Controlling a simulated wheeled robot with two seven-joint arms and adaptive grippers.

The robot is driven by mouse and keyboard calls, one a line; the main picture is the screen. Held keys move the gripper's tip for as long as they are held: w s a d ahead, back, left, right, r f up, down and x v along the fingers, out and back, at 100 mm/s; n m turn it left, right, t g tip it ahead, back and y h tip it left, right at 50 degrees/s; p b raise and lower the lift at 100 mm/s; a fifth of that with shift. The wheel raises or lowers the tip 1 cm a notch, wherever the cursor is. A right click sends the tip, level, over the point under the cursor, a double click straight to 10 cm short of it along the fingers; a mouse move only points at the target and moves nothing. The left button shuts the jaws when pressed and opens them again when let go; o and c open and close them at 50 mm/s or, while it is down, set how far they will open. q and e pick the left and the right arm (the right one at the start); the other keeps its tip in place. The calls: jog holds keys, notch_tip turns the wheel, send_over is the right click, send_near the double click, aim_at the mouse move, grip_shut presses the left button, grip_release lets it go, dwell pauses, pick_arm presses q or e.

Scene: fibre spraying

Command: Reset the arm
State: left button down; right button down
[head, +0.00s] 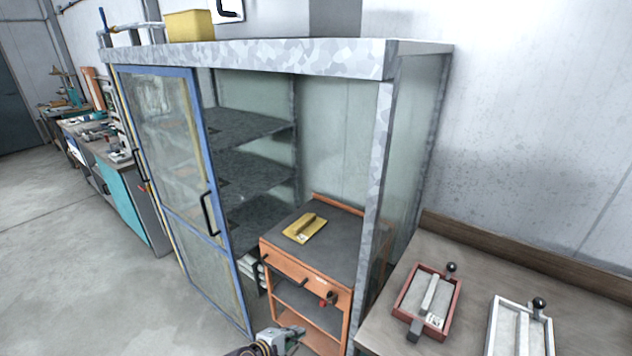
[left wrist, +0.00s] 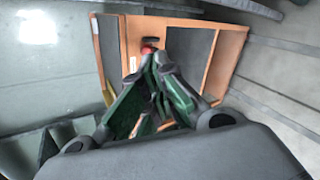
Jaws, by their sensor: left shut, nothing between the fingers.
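My left gripper (head: 285,338) shows at the bottom of the head view, low in front of the orange cart in the cabinet. In the left wrist view its two green-and-black fingers (left wrist: 150,62) meet at the tips, shut with nothing between them. The fingertips overlap a red knob (left wrist: 148,49) on the orange cart (left wrist: 178,30) in that picture; I cannot tell whether they touch it. The same cart (head: 325,243) stands in the open bay of the cabinet. My right gripper is in neither view.
A yellow plate tool (head: 305,228) lies on the cart's dark top. The cabinet's blue-framed glass door (head: 165,150) covers its left side. A wooden bench (head: 475,270) at right bears a red-framed tray (head: 449,307) and a white-framed tray (head: 495,325). Free floor (head: 80,230) lies left.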

pick_arm(q)
jog(key=s+a+r+m+g+y, duration=0.35)
jog(key=s+a+r+m, duration=0.25)
jog(key=s+a+m, duration=0.3)
jog(key=s+a+r+m+g+y, duration=0.2)
jog(key=s+a+r+m+y, duration=0.25)
jog(key=s+a+m, duration=0.55)
jog(key=s+d+f+n+g+b, duration=0.1)
jog(key=s+d+f, duration=0.1)
jog(key=f, duration=1.5)
jog(key=s+d+f+n+g, duration=0.1)
jog(key=s+f, duration=0.2)
jog(key=f, duration=1.3)
jog(key=s+a+f, duration=0.2)
jog(key=s+f, duration=0.8)
jog(key=s, duration=0.1)
jog(key=s+a+f+b, duration=0.1)
jog(key=s+f, duration=1)
jog(key=shift+a+g+h, duration=0.3)
jog(key=shift+a+g, duration=0.05)
jog(key=shift+a, duration=0.05)
jog(key=shift+f, duration=0.1)
